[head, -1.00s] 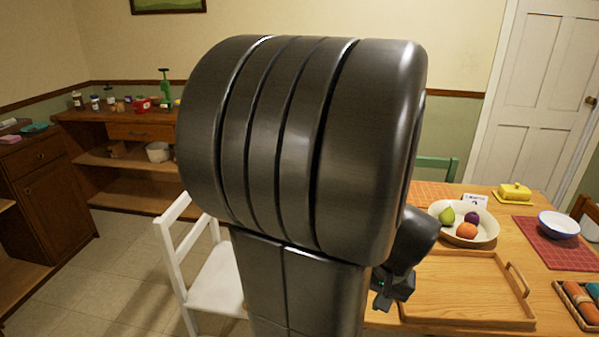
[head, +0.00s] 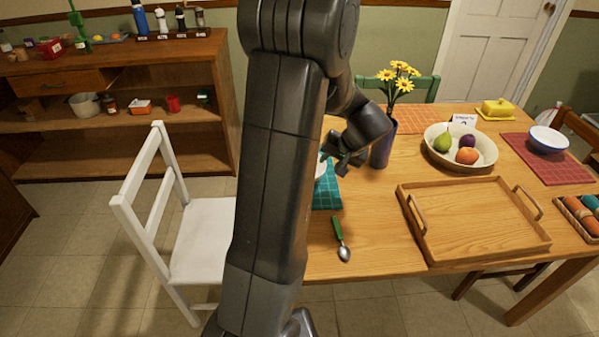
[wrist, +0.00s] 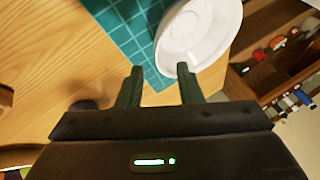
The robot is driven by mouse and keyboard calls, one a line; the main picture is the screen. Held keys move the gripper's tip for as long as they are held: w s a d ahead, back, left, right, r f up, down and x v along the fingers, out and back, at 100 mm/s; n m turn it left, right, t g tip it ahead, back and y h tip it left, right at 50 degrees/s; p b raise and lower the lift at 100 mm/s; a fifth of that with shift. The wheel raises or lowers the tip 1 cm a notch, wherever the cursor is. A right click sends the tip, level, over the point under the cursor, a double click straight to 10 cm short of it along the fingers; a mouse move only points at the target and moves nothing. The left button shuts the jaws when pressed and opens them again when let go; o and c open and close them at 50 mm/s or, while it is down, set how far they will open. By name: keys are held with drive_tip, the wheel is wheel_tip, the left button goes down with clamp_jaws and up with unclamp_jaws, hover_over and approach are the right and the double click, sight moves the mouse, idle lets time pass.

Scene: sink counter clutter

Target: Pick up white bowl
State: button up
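A white bowl (wrist: 200,30) with a pale inside sits on a teal gridded mat (wrist: 120,22) in the wrist view, at the top right. In the head view my arm hides most of the bowl (head: 321,170); only a sliver shows above the teal mat (head: 327,196). My gripper (wrist: 159,72) is open and empty, with its two fingers apart. The right fingertip overlaps the bowl's near rim in the picture; I cannot tell if they touch. In the head view my gripper (head: 341,164) is beside the bowl, close over the table.
A dark vase (head: 383,146) with yellow flowers stands right of my gripper. A spoon (head: 341,240) lies in front. A wooden tray (head: 470,250), a fruit bowl (head: 440,161) and a blue-rimmed bowl (head: 548,139) are farther right. A white chair (head: 205,245) stands left.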

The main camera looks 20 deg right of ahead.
sight(324, 168)
drive_tip(key=shift+p+x, duration=0.3)
drive_tip(key=shift+x, duration=3.35)
clamp_jaws()
